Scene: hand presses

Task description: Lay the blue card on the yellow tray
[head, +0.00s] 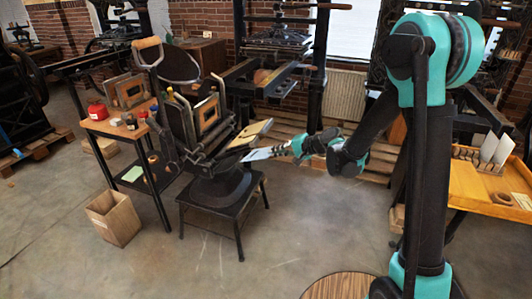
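My gripper (284,149) is at mid-picture, pointing left toward the hand press (205,135). It appears shut on a flat, pale bluish-white card (257,154), which I take for the blue card. The card sticks out to the left of the fingertips, close to the front right of the press and just below its slanted cream-yellow board (250,133). I cannot tell whether the card touches the press. At the right, an orange-yellow surface with a raised edge (470,185) may be the yellow tray; my arm partly hides it.
The press stands on a dark stool (222,193). Left of it is a small wooden-topped table (120,124) with a red can (97,110). White cards (496,148) stand upright in a rack at the right. The middle floor is clear.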

